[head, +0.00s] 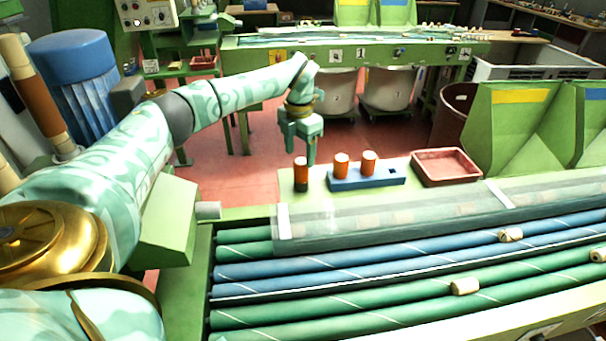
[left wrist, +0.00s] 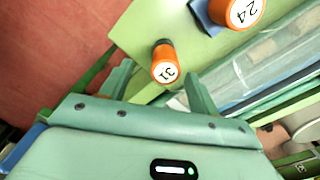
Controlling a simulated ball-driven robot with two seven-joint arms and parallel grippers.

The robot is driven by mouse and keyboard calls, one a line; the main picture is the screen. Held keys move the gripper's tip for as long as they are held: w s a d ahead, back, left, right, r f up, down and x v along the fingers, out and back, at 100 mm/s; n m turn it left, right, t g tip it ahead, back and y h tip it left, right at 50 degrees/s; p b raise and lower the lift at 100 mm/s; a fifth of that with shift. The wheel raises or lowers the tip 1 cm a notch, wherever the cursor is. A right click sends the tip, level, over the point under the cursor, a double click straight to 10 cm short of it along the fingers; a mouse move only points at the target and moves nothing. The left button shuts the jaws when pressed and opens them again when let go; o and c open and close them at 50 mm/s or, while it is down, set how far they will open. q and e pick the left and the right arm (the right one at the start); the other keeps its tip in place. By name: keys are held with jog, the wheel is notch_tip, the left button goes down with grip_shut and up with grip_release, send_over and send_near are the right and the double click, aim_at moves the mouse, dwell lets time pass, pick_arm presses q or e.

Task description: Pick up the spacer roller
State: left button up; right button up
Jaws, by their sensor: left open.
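Three orange rollers with white tops stand on the green ledge. I take these to be the spacer rollers. One (head: 301,173) stands alone with a dark lower end. The other two, a middle roller (head: 341,165) and a right roller (head: 368,163), stand in a blue holder (head: 395,177). My left gripper (head: 302,150) is open and points down just above or behind the lone roller. In the left wrist view, the lone roller (left wrist: 164,64), with a number on its top, shows between the open fingers (left wrist: 157,76), not visibly gripped. Another numbered roller (left wrist: 243,12) is at the top. My right gripper is out of view.
A red tray (head: 446,155) sits right of the blue holder. A clear cover (head: 390,222) lies in front, over blue and green machine rollers (head: 340,270). Several corks, one a pale stopper (head: 465,286), lie on them. Red floor is open behind the ledge.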

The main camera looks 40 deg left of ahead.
aim_at(301, 176)
pick_arm(q)
notch_tip(301, 176, down, 2)
jog(key=shift+f, duration=0.5)
jog(key=f, duration=0.1)
jog(key=f+b, duration=0.1)
jog(key=f, duration=0.1)
jog(key=f+b, duration=0.1)
jog(key=shift+s+d+f, duration=0.15)
jog(key=shift+d+f, duration=0.2)
jog(key=shift+d, duration=0.05)
jog(key=shift+f, duration=0.25)
jog(key=shift+r, duration=0.15)
jog(key=c, duration=1)
jog(key=shift+c, duration=0.4)
